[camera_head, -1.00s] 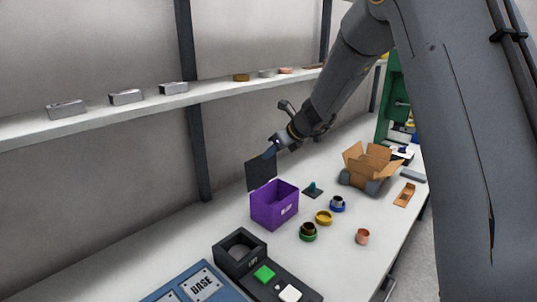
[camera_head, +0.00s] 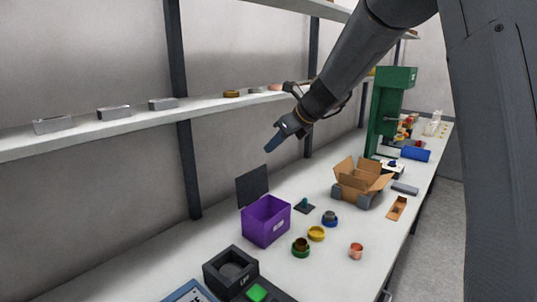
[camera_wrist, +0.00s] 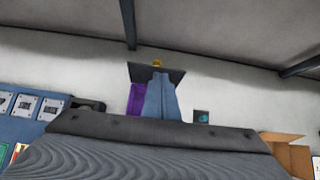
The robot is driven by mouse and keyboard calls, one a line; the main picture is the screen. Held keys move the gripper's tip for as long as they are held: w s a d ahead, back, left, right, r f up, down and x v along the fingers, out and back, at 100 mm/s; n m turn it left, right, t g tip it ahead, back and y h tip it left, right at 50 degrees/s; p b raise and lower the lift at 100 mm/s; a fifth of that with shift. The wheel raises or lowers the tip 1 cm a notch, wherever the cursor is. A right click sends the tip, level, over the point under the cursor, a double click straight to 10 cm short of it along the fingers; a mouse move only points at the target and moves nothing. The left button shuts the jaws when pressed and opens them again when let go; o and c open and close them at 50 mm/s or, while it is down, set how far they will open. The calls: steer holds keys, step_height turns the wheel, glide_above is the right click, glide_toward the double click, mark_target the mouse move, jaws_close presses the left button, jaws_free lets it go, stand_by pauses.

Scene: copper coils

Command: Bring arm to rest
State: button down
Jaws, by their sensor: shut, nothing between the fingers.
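My gripper (camera_head: 271,149) is shut and empty. In the head view it hangs in the air above the bench, up and right of the purple box (camera_head: 266,222) and its dark upright panel (camera_head: 252,186). My arm reaches down to it from the upper right. In the wrist view my gripper's blue fingers (camera_wrist: 160,82) lie together in front of the dark panel (camera_wrist: 140,70) and hide part of the purple box (camera_wrist: 135,100).
The bench (camera_head: 335,275) carries coloured rings, a copper piece (camera_head: 355,251), an open cardboard box (camera_head: 362,182), a black device (camera_head: 229,270) and a green machine (camera_head: 385,115). A shelf (camera_head: 150,121) with metal blocks runs along the wall. Air around my gripper is free.

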steer(key=s+d+f+n+g+h, duration=0.1)
steer(key=s+d+f+n, duration=0.3)
steer(key=s+n, duration=0.5)
steer(key=s+d+f+n+g+h+b, duration=0.1)
steer(key=s+d+f+n+g+h, duration=0.1)
steer(key=s+f+n, duration=0.6)
steer(key=s+d+f+n+g+h, duration=0.1)
steer(key=s+d+f+n+h, duration=0.2)
steer(key=s, duration=1.4)
steer(key=d+f+n, duration=0.4)
steer(key=n, duration=0.2)
steer(key=shift+s+f+n+g+b, duration=0.15)
steer(key=shift+n+g+b, duration=0.15)
steer(key=shift+g+b, duration=0.1)
